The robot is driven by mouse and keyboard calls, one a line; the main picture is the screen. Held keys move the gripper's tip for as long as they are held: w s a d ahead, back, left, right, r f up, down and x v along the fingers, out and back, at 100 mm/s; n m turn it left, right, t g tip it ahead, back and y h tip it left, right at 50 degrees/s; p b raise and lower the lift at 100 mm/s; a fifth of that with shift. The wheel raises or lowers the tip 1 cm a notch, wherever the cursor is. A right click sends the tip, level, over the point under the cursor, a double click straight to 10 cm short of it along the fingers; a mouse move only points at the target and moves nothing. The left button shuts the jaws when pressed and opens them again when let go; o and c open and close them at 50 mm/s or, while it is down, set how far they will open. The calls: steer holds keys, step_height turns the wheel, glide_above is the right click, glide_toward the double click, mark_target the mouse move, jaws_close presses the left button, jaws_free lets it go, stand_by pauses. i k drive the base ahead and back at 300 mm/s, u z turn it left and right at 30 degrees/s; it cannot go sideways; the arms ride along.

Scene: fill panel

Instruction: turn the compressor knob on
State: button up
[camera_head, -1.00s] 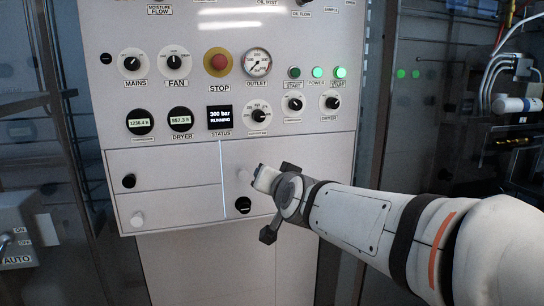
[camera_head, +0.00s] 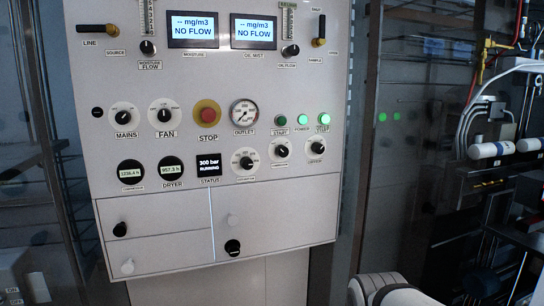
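The grey-white fill panel (camera_head: 110,75) faces me. In its lower row of knobs, a black knob on a white round dial (camera_head: 281,150) sits left of the dryer knob (camera_head: 316,147). Its label is too blurred to read for certain, but it may be the compressor knob. Another dial knob (camera_head: 245,160) sits farther left, its label also unreadable. I cannot tell the exact pointer settings. A status screen (camera_head: 208,170) reads 300 bar, RUNNING. Only a white part of my arm shows at the bottom right edge; my gripper is out of view and nothing hides the knobs.
The red stop button (camera_head: 208,113), the outlet gauge (camera_head: 244,113) and the green lights (camera_head: 302,119) sit above the knobs. Drawers with small knobs (camera_head: 232,220) are below. The space before the panel is clear.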

mark_target(281, 151)
steer(key=z, duration=0.25)
steer(key=k, duration=1)
steer(key=u, duration=0.7)
steer(key=i, duration=1)
